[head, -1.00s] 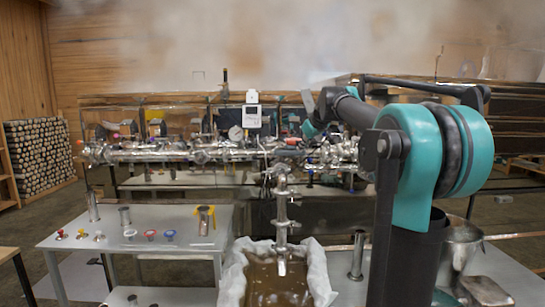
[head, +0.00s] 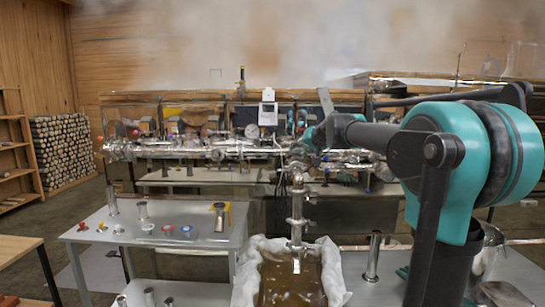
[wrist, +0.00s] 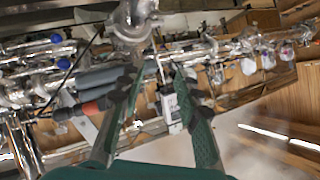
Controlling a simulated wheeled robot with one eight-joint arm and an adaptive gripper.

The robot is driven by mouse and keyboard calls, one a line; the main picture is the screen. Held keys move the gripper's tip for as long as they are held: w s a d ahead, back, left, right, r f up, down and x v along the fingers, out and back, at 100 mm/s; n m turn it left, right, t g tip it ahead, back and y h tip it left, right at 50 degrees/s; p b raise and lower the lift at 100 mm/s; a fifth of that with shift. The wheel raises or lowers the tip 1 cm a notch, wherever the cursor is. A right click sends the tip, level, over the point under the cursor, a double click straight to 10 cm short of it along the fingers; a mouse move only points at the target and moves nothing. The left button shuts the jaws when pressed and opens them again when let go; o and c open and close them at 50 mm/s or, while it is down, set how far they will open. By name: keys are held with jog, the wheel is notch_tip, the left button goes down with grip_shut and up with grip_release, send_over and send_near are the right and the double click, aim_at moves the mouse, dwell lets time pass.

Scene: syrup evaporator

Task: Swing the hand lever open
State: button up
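The steel pipe manifold (head: 215,150) runs across the back in the head view and fills much of the wrist view (wrist: 240,45). A handle with a red grip (wrist: 94,107) shows just left of my left finger in the wrist view; it may be the hand lever, but I cannot be sure. My gripper (wrist: 160,95) is open, its two green-padded fingers apart, close to the pipework. A steel pipe fitting (wrist: 132,25) stands beyond the left fingertip. I see nothing clearly held. In the head view the gripper is small and hard to make out against the pipes.
A steel pipe column (head: 297,215) drops from the manifold to a cloth-lined vat (head: 335,275) of amber liquid. A grey table (head: 90,225) with small cups and fittings stands left. Blue knobs (wrist: 64,64) sit on the pipework. Steam hangs above.

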aim_at(272, 155)
jog(key=s+a+f+m+t+y, duration=0.1)
jog(key=s+a+f+m+t, duration=0.3)
jog(key=m, duration=0.9)
jog(key=shift+g, duration=0.3)
jog(key=x, duration=1.2)
jog(key=r+x, duration=0.1)
jog(key=x, duration=0.5)
jog(key=shift+a+r, duration=0.15)
jog(key=shift+a, duration=0.15)
jog(key=shift+c, duration=0.6)
grip_shut()
